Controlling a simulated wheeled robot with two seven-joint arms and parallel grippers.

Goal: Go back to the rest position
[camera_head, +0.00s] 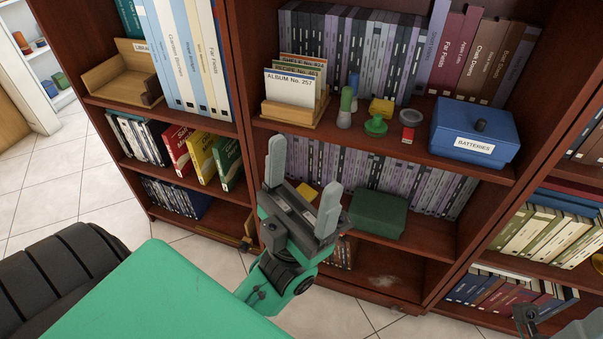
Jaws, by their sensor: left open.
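My left gripper (302,185) is open and empty, with its two grey fingers pointing up in front of the middle bookcase section. Its fingertips show in front of the shelf with the grey and purple cases, and it holds nothing. Part of my right arm shows at the bottom right corner, cut off by the frame edge; its gripper's jaws cannot be made out.
The wooden bookcase (420,275) stands close before me. Its middle shelf bears a blue batteries box (476,133), an album card stand (291,112) and several small coloured items. A dark green box (377,214) sits one shelf lower. Tiled floor (60,190) is clear at left.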

